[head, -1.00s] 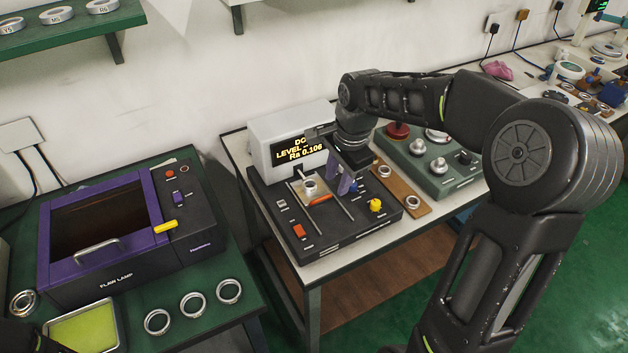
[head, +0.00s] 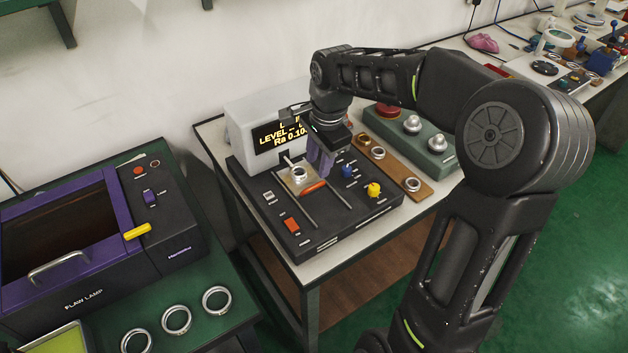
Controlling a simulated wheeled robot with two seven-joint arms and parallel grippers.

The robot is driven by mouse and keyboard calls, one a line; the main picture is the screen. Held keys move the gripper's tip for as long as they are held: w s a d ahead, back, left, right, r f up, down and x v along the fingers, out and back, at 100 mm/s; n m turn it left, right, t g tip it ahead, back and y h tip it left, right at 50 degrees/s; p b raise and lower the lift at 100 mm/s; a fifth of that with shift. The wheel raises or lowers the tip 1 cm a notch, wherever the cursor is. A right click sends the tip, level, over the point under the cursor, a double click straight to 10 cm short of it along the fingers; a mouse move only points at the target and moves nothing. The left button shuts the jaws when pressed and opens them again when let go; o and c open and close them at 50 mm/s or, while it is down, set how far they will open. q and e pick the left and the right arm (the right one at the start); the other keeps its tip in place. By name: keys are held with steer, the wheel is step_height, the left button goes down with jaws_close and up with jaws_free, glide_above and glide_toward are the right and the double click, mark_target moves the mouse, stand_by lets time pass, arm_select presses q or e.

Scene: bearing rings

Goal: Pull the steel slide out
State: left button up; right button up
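The steel slide (head: 295,186) is a small plate between two thin rails on the black tester (head: 334,223). A bearing ring (head: 299,174) sits on it. An orange-red bar handle (head: 314,187) is at its front right edge. My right gripper (head: 321,165), with purple fingers, points down just behind and right of the ring and handle. In this view the fingers overlap each other, so the gap between them and any contact with the slide or handle cannot be made out. My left gripper is out of view.
A blue knob (head: 347,171), a yellow knob (head: 374,190) and a red switch (head: 291,224) stand up on the tester. A wooden strip with rings (head: 413,185) lies to the right. The purple flaw lamp (head: 170,220) is on the left bench.

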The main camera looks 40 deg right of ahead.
mark_target(314, 186)
steer(key=shift+w+f+p, duration=0.15)
steer(key=shift+w+f, duration=0.1)
steer(key=shift+f, duration=1.05)
steer(key=shift+w+f+p, duration=0.2)
steer(key=shift+w+f, duration=0.05)
steer(key=shift+f, duration=1.05)
steer(key=shift+w+f+p, duration=0.15)
steer(key=shift+w+f, duration=0.1)
steer(key=shift+f, duration=1.05)
steer(key=shift+c, duration=0.2)
jaws_close()
